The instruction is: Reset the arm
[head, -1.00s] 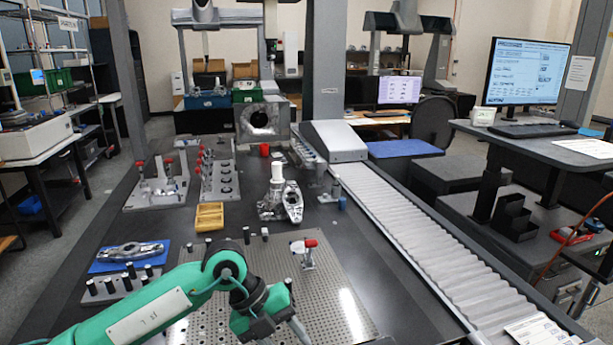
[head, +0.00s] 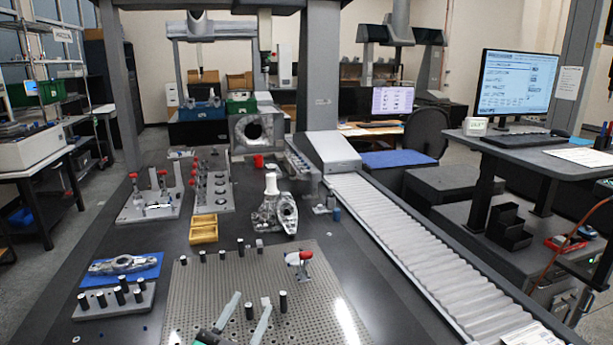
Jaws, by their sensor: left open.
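My left gripper (head: 248,308) shows at the bottom edge, over the near part of the perforated metal plate (head: 215,285). Its two pale fingers are spread apart and nothing is seen held between them. A short dark post shows in the gap between the fingers; I cannot tell its distance from them. Only a bit of green arm shows below, and the rest is out of frame. My right gripper is not in view.
Several black posts and a red-topped clamp (head: 299,260) stand on the plate. A metal casting (head: 124,264) rests on a blue pad at left. A yellow tray (head: 203,230) lies behind the plate. A ribbed conveyor-like cover (head: 400,240) runs along the right.

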